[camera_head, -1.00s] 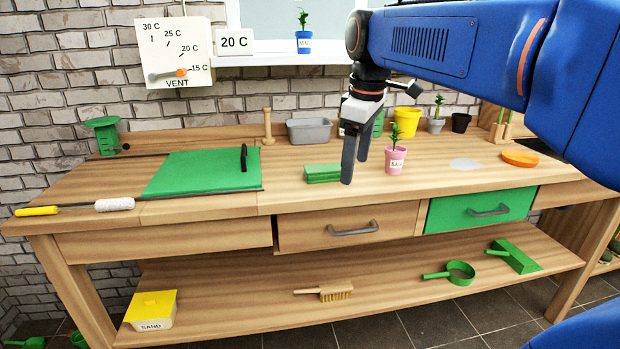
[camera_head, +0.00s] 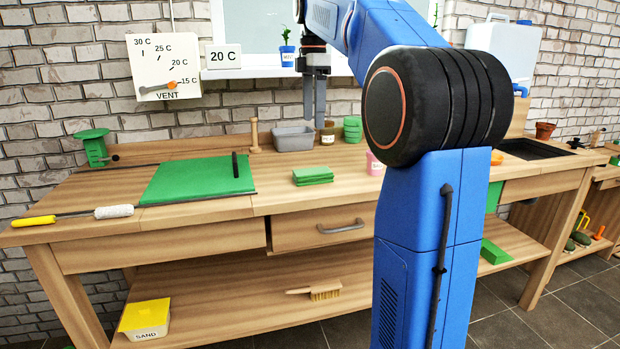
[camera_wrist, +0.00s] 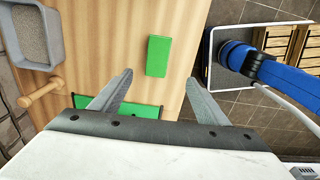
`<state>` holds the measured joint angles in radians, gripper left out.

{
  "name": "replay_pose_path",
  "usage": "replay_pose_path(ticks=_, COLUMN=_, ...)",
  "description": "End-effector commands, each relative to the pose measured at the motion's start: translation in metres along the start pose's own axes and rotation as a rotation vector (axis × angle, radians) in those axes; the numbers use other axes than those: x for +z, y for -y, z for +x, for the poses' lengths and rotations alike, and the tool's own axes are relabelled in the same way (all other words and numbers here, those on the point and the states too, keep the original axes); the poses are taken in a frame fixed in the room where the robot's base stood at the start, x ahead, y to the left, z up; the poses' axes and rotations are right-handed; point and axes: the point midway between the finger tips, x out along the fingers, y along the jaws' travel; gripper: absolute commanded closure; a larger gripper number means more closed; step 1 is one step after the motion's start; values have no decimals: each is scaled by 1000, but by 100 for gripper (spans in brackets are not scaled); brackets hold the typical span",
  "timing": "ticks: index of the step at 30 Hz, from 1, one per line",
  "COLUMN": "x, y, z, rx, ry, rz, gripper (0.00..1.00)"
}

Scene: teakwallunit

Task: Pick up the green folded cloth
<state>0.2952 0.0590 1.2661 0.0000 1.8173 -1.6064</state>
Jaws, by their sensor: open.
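The green folded cloth (camera_head: 313,175) lies flat on the wooden bench top, right of the large green mat. In the wrist view the cloth (camera_wrist: 158,56) is a small green rectangle on the wood, beyond the fingertips and between their lines. My gripper (camera_head: 314,112) is open and empty, its fingers pointing down, raised above the back of the bench. In the wrist view my gripper's two fingers (camera_wrist: 157,82) stand wide apart with nothing between them.
A green mat (camera_head: 190,181) with a dark handle lies left of the cloth. A grey bin (camera_head: 293,139), a wooden peg (camera_head: 254,136), a jar and green stacked pots (camera_head: 352,130) stand behind. A pink pot (camera_head: 375,164) is to the right, partly hidden by my arm.

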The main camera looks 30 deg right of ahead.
Motion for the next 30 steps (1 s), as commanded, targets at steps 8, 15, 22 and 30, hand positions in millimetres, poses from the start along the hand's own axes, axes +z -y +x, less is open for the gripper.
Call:
replay_pose_path(ticks=8, x=0, y=1, z=50, rx=-2, ry=0, rz=1, gripper=31)
replay_pose_path(ticks=15, x=0, y=1, z=89, rx=-1, ry=0, rz=2, gripper=31)
replay_pose_path(ticks=22, x=0, y=0, z=106, rx=1, ry=0, rz=2, gripper=31)
replay_pose_path(ticks=30, x=1, y=-5, z=136, rx=-1, ry=0, rz=2, gripper=31)
